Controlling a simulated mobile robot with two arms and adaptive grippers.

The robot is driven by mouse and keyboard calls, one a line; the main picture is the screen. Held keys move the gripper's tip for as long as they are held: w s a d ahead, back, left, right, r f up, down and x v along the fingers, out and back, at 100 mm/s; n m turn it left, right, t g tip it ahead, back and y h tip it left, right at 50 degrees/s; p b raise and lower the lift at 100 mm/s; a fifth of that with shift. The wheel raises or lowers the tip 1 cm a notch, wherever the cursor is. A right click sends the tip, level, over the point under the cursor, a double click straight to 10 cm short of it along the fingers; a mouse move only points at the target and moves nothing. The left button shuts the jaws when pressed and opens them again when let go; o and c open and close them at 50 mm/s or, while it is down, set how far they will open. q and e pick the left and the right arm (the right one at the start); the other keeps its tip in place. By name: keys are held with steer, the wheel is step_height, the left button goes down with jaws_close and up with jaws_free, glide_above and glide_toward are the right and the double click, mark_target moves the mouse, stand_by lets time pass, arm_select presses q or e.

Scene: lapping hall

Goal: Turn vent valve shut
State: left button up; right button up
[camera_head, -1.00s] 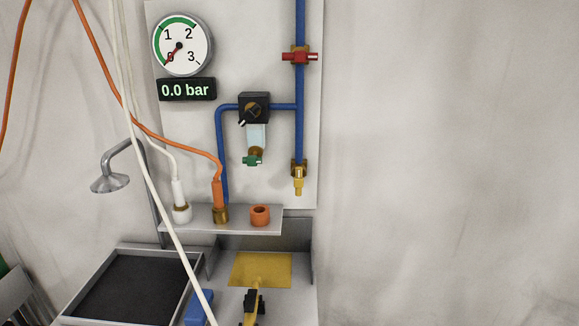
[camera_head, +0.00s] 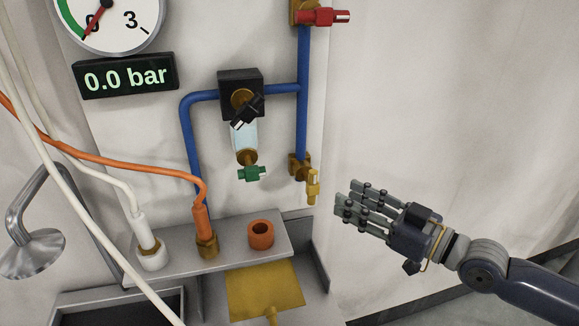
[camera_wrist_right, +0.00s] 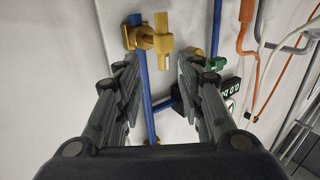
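The valve with a yellow handle (camera_head: 313,187) sits at the lower end of the vertical blue pipe (camera_head: 302,125). Its handle hangs down, roughly along the pipe. No label tells whether it is the vent valve. My right gripper (camera_head: 352,205) is to the right of this valve, fingers pointing left towards it and apart from it. In the right wrist view my right gripper (camera_wrist_right: 160,75) is open and empty, its fingers spread. The yellow handle (camera_wrist_right: 165,45) shows beyond the gap between them. My left gripper is not in view.
A red-handled valve (camera_head: 325,16) is higher on the pipe, its handle crosswise. A green-handled valve (camera_head: 251,173) is under the clear bowl. The display (camera_head: 125,76) reads 0.0 bar. A grey shelf (camera_head: 180,257) juts out below, with hoses at left. The wall at right is clear.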

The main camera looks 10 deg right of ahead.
mark_target(313, 180)
steer(key=p+x, duration=0.1)
steer(key=x, duration=0.2)
steer(key=p+x, duration=0.2)
steer(key=x, duration=0.1)
steer(key=r+p+x, duration=0.1)
steer(key=p+x, duration=0.1)
steer(key=x, duration=0.2)
steer(key=shift+s+a, duration=0.1)
steer(key=shift+a, duration=0.1)
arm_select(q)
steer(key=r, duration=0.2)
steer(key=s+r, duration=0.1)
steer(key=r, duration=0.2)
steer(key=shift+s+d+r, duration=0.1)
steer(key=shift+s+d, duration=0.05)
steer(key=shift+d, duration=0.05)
arm_select(e)
steer(key=shift+a+f, duration=0.1)
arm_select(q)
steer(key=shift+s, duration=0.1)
arm_select(e)
steer(key=shift+c, duration=0.2)
jaws_close()
